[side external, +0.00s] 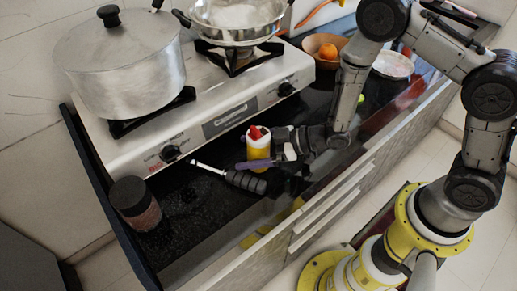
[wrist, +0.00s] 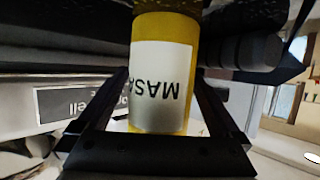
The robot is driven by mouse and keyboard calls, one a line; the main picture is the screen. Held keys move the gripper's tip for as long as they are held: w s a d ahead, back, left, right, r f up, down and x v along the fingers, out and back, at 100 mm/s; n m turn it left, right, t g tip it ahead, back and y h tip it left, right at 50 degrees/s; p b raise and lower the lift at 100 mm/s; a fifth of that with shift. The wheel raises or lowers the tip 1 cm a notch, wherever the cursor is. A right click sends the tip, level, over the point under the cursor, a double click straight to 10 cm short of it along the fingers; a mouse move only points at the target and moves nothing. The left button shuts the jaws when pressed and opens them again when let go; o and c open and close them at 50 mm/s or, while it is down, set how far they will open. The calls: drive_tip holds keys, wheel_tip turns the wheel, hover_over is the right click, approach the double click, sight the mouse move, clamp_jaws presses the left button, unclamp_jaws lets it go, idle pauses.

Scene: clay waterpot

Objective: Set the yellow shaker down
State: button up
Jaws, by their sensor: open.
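The yellow shaker (side external: 258,151), with a white label and a red and white top, is upright at the black counter (side external: 190,205) in front of the stove. My gripper (side external: 268,158) reaches it from the right at a low height. In the wrist view, the shaker (wrist: 162,85) is between the two dark fingers of my gripper (wrist: 163,100), its label lettering upside down. The jaws are open around it. The shaker's end meets the dark surface at the top of the wrist view. Whether a finger touches its side, I cannot tell.
A black-handled utensil (side external: 246,181) lies close to the shaker's front left. A dark-lidded jar (side external: 136,204) stands at the counter's left end. The stove (side external: 225,115) carries a lidded pot (side external: 122,70) and a pan (side external: 238,18). A bowl with an orange (side external: 328,52) is behind.

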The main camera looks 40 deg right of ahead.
drive_tip(key=shift+w+a+f, duration=0.1)
drive_tip(key=shift+w+a, duration=0.05)
drive_tip(key=shift+w, duration=0.05)
clamp_jaws()
idle(0.5)
